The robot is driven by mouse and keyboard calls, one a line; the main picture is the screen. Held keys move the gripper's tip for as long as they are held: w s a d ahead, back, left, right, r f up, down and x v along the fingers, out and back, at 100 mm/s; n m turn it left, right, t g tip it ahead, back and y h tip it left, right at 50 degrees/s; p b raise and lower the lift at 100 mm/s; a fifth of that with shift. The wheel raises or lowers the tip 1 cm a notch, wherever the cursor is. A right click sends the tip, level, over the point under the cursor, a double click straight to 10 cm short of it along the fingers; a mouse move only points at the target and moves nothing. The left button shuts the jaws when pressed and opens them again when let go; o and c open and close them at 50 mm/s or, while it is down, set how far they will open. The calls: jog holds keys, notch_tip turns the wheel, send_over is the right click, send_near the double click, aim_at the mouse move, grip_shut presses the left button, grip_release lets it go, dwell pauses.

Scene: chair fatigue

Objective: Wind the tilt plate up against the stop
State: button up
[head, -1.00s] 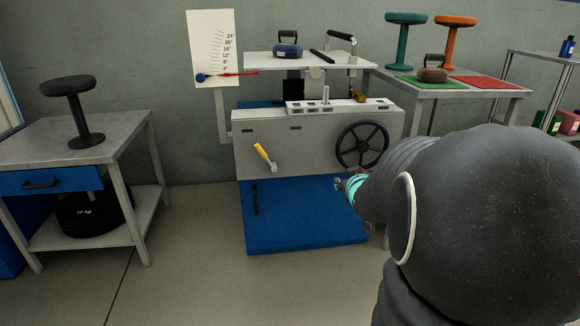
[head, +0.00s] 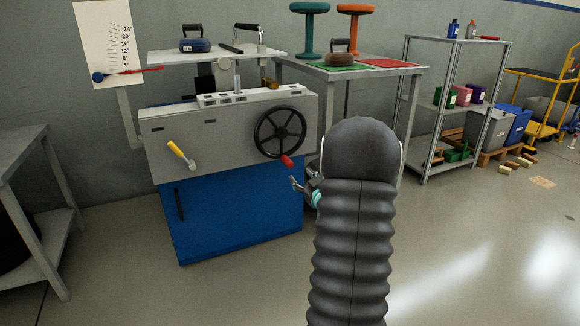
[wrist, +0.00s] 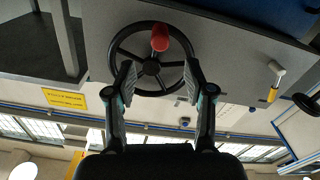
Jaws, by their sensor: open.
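The tilt plate (head: 215,53) is the pale flat top on the grey and blue machine and looks nearly level. A red pointer (head: 140,70) sits low on the angle scale (head: 105,40). A black spoked handwheel (head: 280,132) with a red handle (head: 287,161) at its lower rim is on the machine's front. My gripper (head: 297,184) is open and empty, just below and in front of the handle. In the wrist view my fingers (wrist: 158,82) spread before the handwheel (wrist: 152,68); the red handle (wrist: 160,38) shows beyond them, apparently not gripped. The stop cannot be clearly identified.
A blue weight (head: 195,45) rests on the plate. A side table (head: 390,70) with stools and coloured mats stands at right, near my arm. Open floor lies in front and to the right.

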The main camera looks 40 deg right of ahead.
aim_at(291, 166)
jog(key=x, duration=0.9)
jog(key=shift+w+d, duration=0.1)
jog(key=shift+w, duration=0.15)
grip_shut()
